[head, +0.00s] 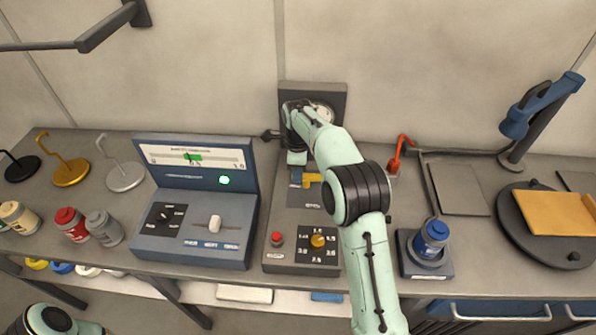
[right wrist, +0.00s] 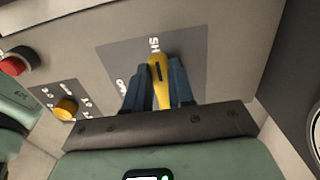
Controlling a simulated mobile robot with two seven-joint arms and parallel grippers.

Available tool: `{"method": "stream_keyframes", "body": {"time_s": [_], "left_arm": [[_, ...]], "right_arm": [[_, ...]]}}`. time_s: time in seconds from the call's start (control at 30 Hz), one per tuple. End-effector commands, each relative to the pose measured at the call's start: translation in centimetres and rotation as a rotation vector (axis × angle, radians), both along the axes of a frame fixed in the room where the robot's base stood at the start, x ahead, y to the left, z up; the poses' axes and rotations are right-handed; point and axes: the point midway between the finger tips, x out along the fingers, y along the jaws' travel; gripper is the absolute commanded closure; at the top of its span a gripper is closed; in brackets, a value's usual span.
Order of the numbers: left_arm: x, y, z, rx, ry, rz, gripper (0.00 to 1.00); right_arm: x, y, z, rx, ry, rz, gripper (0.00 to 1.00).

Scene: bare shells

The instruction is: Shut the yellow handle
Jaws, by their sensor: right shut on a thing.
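The yellow handle (head: 313,178) is on the upper part of a grey control box, partly behind my right arm. In the right wrist view, the yellow handle (right wrist: 158,66) lies between the two blue fingers of my right gripper (right wrist: 162,84), which is shut on it. The handle's tip points to a label starting "SH"; the rest of that word is covered. Another label, partly hidden, is to the left of the fingers. In the head view my right gripper (head: 300,176) reaches down onto the box. My left gripper is out of view; only part of my left arm shows at bottom left.
The same box carries a red button (head: 277,239) and a yellow knob (head: 317,241). A blue console (head: 195,228) stands to its left, a blue jar (head: 431,238) on a stand to its right.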

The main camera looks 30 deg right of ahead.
Motion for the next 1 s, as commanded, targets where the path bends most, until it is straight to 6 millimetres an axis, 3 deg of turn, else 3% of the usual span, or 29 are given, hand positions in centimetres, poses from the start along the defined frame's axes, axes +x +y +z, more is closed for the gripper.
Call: {"method": "stream_keyframes", "body": {"time_s": [0.4,0.43,0.5,0.83,1.0], "left_arm": [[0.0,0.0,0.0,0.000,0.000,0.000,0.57],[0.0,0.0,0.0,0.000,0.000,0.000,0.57],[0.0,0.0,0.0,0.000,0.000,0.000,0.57],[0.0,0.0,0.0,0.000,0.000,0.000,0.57],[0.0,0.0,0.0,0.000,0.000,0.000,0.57]], "right_arm": [[0.1,0.0,0.1,0.000,-0.002,-0.012,1.00],[0.1,0.0,0.1,0.000,-0.002,-0.012,0.73],[0.1,0.0,0.1,0.000,-0.002,-0.011,0.51],[0.0,0.0,0.2,0.000,-0.001,-0.009,0.51],[0.1,0.0,2.1,0.000,-0.006,-0.009,0.51]]}}
